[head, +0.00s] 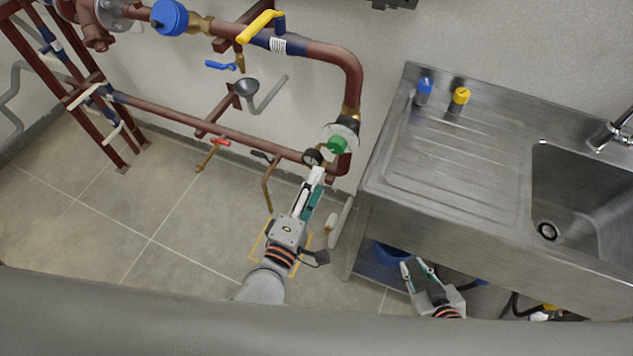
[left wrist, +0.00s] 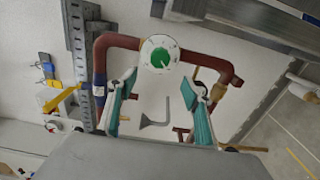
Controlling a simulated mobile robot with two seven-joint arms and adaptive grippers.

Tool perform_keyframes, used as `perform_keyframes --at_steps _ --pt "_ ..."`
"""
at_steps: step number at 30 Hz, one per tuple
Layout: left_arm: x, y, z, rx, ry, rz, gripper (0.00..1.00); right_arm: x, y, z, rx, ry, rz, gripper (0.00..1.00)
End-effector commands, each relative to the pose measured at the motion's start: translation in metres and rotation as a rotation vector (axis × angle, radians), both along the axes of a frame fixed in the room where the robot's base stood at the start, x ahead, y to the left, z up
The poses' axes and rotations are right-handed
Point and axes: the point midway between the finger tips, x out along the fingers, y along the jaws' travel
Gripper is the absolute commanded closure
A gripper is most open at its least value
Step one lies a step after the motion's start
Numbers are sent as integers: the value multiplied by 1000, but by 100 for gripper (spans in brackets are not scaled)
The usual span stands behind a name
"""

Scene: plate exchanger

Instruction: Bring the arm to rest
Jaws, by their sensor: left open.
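My left gripper (head: 316,186) is in front of the pipework in the head view, just below the green knob (head: 337,145) on its white round plate. In the left wrist view its two teal-padded fingers (left wrist: 158,90) are spread, with nothing held between them. The green knob (left wrist: 160,57) shows there beyond the fingertips, apart from them. A small dark gauge (head: 312,157) sits close to the left fingertips in the head view. My right gripper (head: 417,268) is low in front of the sink unit, its fingers apart and empty.
Red-brown pipes (head: 350,75) with a yellow lever (head: 260,26) and a grey funnel (head: 246,88) run along the wall. A steel sink unit (head: 455,165) on the right carries a blue bottle (head: 424,91) and a yellow-capped one (head: 458,100).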

Motion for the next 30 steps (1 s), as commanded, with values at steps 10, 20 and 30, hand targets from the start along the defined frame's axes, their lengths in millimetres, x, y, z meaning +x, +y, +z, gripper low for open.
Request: perform_keyframes --at_steps 10,20,30 --pt "0 0 0 1 0 0 50 0 0 0 0 -1 0 78" --pt "-38 30 -40 604 -86 -127 50 1 0 0 0 -1 0 78" --pt "-113 151 -142 1581 -5 -411 50 0 0 0 -1 -1 1 78"
